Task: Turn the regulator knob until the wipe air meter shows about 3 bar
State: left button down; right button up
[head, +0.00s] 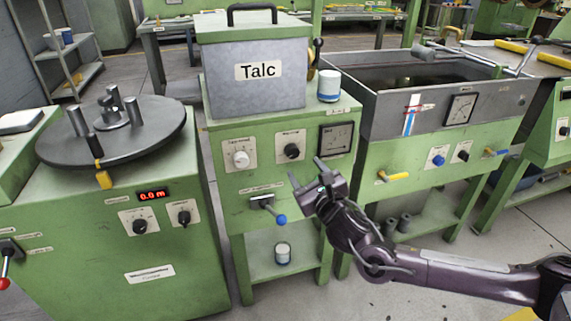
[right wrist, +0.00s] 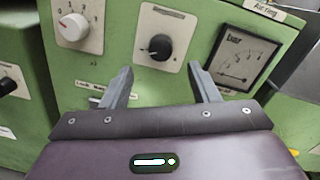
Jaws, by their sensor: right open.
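A black regulator knob (head: 291,151) sits on a white plate on the green cabinet under the Talc box; it also shows in the right wrist view (right wrist: 159,46). To its right is a square dark-framed meter (head: 336,139) marked "bar" in the right wrist view (right wrist: 239,62); its needle reading is too small to tell. I cannot read whether it is the wipe air meter. My right gripper (head: 307,172) is open and empty, in front of the cabinet. In the right wrist view, its fingers (right wrist: 161,70) spread either side of and below the knob, apart from it. My left gripper is not in view.
A white knob (head: 240,158) is left of the black one, and a blue-tipped lever (head: 278,217) is below. A grey tank (head: 410,112) at right carries another meter (head: 460,109). A round turntable (head: 112,140) stands at left. A white jar (head: 329,88) stands beside the Talc box.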

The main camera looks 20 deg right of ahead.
aim_at(294, 154)
jog(key=w, duration=0.7)
jog(key=shift+w+a, duration=0.2)
jog(key=shift+a, duration=0.05)
jog(key=c, duration=1)
